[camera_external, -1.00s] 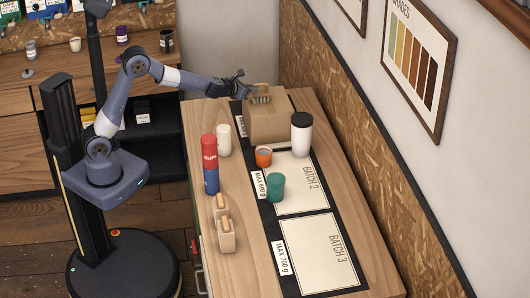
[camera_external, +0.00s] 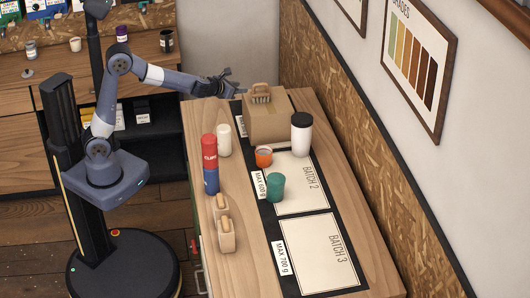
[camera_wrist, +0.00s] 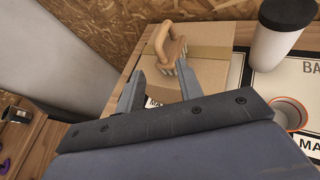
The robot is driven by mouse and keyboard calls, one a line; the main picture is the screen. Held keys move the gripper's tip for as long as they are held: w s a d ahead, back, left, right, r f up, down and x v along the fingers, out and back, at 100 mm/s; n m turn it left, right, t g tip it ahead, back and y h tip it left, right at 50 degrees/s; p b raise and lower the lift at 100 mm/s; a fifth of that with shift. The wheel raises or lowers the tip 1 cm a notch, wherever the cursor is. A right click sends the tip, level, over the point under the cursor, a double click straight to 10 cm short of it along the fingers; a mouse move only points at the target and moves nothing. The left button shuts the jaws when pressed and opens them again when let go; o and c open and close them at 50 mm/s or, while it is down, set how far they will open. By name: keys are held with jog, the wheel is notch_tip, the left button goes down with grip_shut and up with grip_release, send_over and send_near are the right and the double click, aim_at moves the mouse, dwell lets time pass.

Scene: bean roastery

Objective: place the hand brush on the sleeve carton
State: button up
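The hand brush (camera_external: 261,93), with a tan wooden handle and bristles, rests on top of the brown sleeve carton (camera_external: 268,125) at the far end of the table. In the wrist view the brush (camera_wrist: 166,42) lies near the left part of the carton's top (camera_wrist: 205,45). My gripper (camera_external: 236,88) is to the left of the brush, apart from it. In the wrist view my gripper (camera_wrist: 158,85) has its two fingers spread with nothing between them, and the brush is beyond the fingertips.
A white tumbler with a black lid (camera_external: 301,134), an orange cup (camera_external: 264,157) and a teal cup (camera_external: 275,188) stand near the carton. The Batch 3 mat (camera_external: 320,255) is clear.

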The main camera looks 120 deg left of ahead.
jog(key=v, duration=0.4)
jog(key=shift+s+d+r, duration=0.1)
jog(key=shift+d, duration=0.25)
jog(key=shift+o, duration=0.5)
